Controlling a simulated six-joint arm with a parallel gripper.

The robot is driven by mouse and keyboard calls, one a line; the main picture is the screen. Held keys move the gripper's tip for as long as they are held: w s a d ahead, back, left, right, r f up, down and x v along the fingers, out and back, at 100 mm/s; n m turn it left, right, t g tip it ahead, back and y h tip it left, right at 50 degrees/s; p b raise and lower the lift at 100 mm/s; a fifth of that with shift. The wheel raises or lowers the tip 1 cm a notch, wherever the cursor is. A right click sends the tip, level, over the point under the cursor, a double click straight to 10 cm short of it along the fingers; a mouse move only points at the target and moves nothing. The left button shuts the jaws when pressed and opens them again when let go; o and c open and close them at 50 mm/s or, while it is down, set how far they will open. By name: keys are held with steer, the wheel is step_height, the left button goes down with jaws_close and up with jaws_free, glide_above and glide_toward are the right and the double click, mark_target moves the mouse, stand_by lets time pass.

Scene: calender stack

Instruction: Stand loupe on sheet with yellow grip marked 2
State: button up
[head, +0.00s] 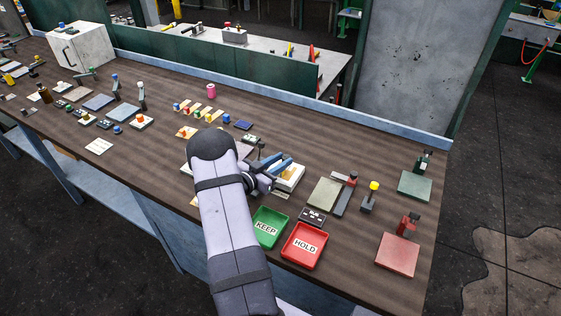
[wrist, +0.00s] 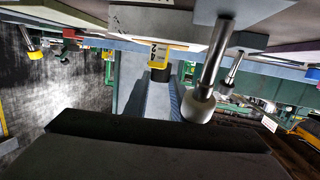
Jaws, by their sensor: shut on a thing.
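My gripper (head: 281,164) is low over a pale, block-like stack (head: 290,181) near the table's middle. Its bluish jaws are shut on a small black piece (wrist: 158,75). A yellow grip (wrist: 157,54) with a dark-on-white mark, which seems to include a 2, shows directly against or behind that piece. I cannot tell whether they are one thing, or whether the black piece is the loupe. A pale grey sheet (wrist: 185,22) lies at the top of the wrist view, close to the yellow grip. The arm and jaws hide much of this spot in the head view.
A metal rod with a white end (wrist: 200,101) stands close beside the jaws. Green KEEP (head: 265,226) and red HOLD (head: 303,246) trays lie in front. A yellow-topped post (head: 371,195) and a red clamp on a pink plate (head: 397,254) are to the right.

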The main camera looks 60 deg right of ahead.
steer(key=shift+a+f, duration=0.1)
steer(key=shift+f, duration=0.2)
steer(key=o, duration=1)
steer(key=shift+s+a+f, duration=0.1)
steer(key=shift+s, duration=0.05)
steer(key=shift+r+p, duration=0.45)
steer(key=shift+r, duration=0.05)
steer(key=b+v, duration=0.1)
steer(key=v, duration=0.3)
steer(key=b+v, duration=0.1)
steer(key=v, duration=0.3)
steer(key=b+v, duration=0.1)
steer(key=v, duration=0.3)
steer(key=shift+w+r, duration=0.25)
steer(key=shift+d, duration=0.2)
